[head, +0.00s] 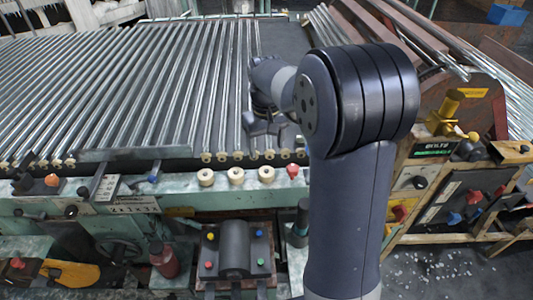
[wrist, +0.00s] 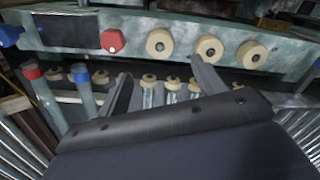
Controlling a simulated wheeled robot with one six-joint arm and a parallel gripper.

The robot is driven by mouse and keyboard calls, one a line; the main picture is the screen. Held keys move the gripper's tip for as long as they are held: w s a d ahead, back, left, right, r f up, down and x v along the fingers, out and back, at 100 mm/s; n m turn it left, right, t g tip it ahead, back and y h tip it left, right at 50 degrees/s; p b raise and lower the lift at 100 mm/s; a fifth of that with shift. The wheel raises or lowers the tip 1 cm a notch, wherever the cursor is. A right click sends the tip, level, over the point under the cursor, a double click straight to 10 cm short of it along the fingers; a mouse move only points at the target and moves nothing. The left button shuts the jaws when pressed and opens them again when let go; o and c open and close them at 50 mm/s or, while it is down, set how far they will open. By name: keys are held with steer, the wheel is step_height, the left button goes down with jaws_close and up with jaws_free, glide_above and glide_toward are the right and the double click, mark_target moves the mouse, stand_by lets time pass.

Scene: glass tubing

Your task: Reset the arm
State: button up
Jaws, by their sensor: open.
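My arm rises in front of the machine in the head view, and my gripper (head: 265,128) is beyond it, over the right part of the tube bed. In the wrist view my gripper (wrist: 158,82) shows two dark fingers spread apart, with nothing held between them. Glass tubes (head: 150,85) lie side by side in a sloping row on the bed. Several tube ends with cream caps show between and beyond the fingers in the wrist view (wrist: 148,90). I cannot tell whether the fingers touch any tube.
Cream rollers (head: 237,175) and a red knob (head: 292,170) sit on the green front rail (head: 200,198). A control console (head: 435,180) with a yellow valve (head: 445,112) stands right of my arm. Loose tubes (head: 420,40) lean at the back right. White shards (head: 440,268) litter the floor.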

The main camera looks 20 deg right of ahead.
mark_target(267, 170)
stand_by(0.4)
step_height(267, 170, down, 11)
steer(key=shift+r+p, duration=0.1)
steer(key=shift+p, duration=0.45)
steer(key=shift+r, duration=0.5)
steer(key=shift+f, duration=0.1)
step_height(267, 170, up, 10)
steer(key=r+b, duration=0.1)
step_height(267, 170, down, 11)
steer(key=shift+f+p, duration=0.1)
steer(key=shift+p, duration=0.35)
steer(key=shift+r+p, duration=0.4)
steer(key=shift+p, duration=0.1)
step_height(267, 170, up, 8)
steer(key=p, duration=0.6)
steer(key=shift+r, duration=0.2)
